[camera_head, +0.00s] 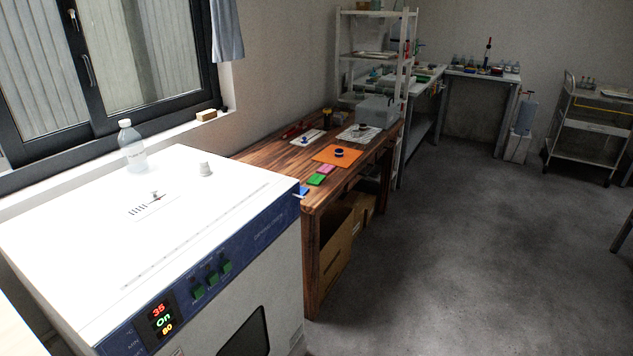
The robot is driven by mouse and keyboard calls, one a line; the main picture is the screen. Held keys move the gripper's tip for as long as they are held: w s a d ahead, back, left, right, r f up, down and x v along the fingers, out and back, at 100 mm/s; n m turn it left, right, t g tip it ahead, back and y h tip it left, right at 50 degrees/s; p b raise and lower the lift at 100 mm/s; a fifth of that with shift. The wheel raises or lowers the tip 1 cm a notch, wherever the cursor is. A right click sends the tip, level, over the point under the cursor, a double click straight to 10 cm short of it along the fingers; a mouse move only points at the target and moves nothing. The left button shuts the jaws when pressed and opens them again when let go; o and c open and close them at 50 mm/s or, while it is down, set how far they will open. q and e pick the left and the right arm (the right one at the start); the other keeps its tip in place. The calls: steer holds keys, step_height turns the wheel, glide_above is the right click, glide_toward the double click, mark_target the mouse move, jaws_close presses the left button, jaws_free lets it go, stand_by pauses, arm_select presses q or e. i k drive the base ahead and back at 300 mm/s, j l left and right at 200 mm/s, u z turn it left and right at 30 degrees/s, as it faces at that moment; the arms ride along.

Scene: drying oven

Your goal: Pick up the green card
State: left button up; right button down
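The green card (316,180) lies flat on the wooden table (335,191), near the table's front edge. A pink card (326,169) lies just behind it, and a blue card (302,191) lies in front of it to the left, by the corner of the drying oven. Neither of my grippers shows in the head view.
The white drying oven (100,230) with a lit display stands at front left, a bottle (131,146) on top. An orange mat (337,155) with a dark round item lies behind the cards. Shelves (375,52) stand at the back. The floor (460,250) right of the table is clear.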

mark_target(315, 179)
steer(key=i+l+u, duration=0.1)
steer(key=u, duration=0.3)
steer(key=i+l+u, duration=0.1)
steer(key=u, duration=0.3)
steer(key=i+l+u, duration=0.1)
steer(key=u, duration=0.3)
steer(key=l+u, duration=0.2)
steer(key=u, duration=0.2)
steer(key=i+l+u, duration=0.1)
steer(key=l+u, duration=0.2)
steer(key=l, duration=0.75)
steer(key=l+u, duration=0.3)
steer(key=l, duration=0.75)
steer(key=k+l+u, duration=0.1)
steer(key=l+u, duration=0.25)
steer(key=l, duration=0.7)
